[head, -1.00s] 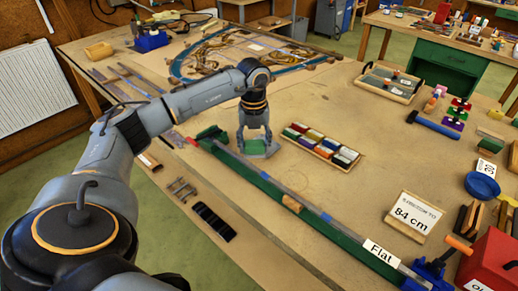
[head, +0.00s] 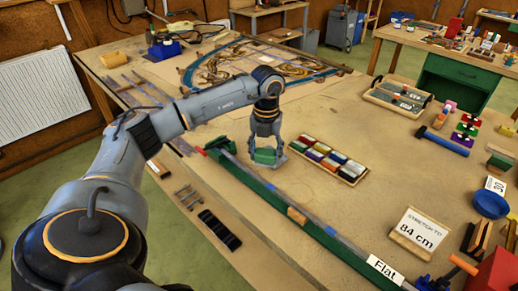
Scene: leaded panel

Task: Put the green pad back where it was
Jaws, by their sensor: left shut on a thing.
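The green pad (head: 265,156) is between the fingers of my left gripper (head: 267,161), which is shut on it. The fingers partly hide the pad. It is low over the bench, left of the tray of coloured pads; I cannot tell whether it touches the bench top. My right gripper is not in view.
A long green rail (head: 262,191) with a metal strip runs diagonally in front of the gripper. A card reading 84 cm (head: 419,231) stands at the right. The leaded panel (head: 250,62) lies behind.

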